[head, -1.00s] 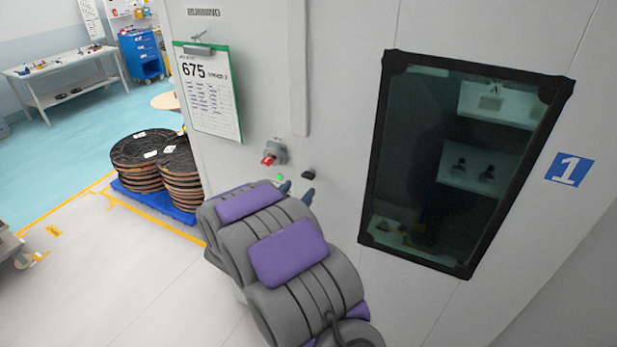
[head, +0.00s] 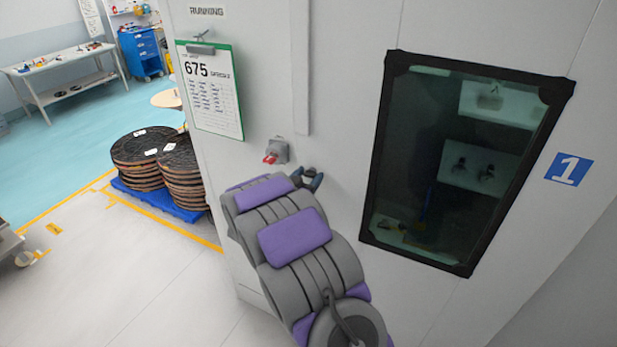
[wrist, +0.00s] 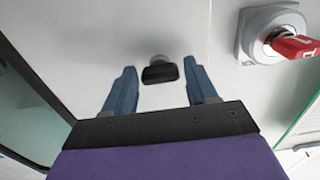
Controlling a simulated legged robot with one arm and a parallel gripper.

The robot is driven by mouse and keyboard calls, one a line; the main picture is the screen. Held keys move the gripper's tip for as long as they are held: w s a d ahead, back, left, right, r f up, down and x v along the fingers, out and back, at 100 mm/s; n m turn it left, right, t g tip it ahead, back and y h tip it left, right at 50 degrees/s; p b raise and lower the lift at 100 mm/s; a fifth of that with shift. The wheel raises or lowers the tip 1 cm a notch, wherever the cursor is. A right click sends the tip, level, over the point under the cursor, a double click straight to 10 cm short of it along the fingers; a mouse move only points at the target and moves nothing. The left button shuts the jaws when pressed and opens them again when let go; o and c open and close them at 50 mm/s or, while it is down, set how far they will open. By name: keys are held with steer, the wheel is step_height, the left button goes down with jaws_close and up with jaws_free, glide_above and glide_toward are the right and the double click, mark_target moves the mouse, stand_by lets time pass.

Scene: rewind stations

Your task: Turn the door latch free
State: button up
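The door latch (wrist: 159,73) is a small black handle on a round grey mount on the white cabinet wall. In the wrist view it lies between my two blue fingertips, with a gap on both sides. My gripper (wrist: 160,68) is open and empty, pointing at the wall. I cannot tell how far the fingers reach past the latch. In the head view my gripper (head: 309,180) is at the latch, which is mostly covered by the fingers.
A red rotary switch (head: 275,152) on a grey base is left of my gripper; it also shows in the wrist view (wrist: 292,45). A clipboard (head: 213,95) hangs above it. A dark-framed window (head: 470,160) is to the right. Stacked reels (head: 150,165) stand on a blue pallet.

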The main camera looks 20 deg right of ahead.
steer(key=shift+a, duration=0.3)
steer(key=c, duration=0.3)
steer(key=shift+d+r, duration=0.1)
steer(key=c, duration=0.5)
steer(key=shift+m+b, duration=0.4)
steer(key=shift+b, duration=0.25)
steer(key=m+b, duration=0.3)
steer(key=b, duration=0.2)
steer(key=shift+s+f+m, duration=0.1)
steer(key=shift+f+m, duration=0.1)
steer(key=shift+m, duration=0.2)
steer(key=m+b, duration=0.4)
steer(key=b, duration=0.1)
steer(key=shift+m, duration=0.3)
steer(key=m+b, duration=0.3)
steer(key=b, duration=0.1)
steer(key=shift+d+m, duration=0.1)
steer(key=shift+m, duration=0.2)
steer(key=m+b, duration=0.5)
steer(key=shift+s, duration=0.1)
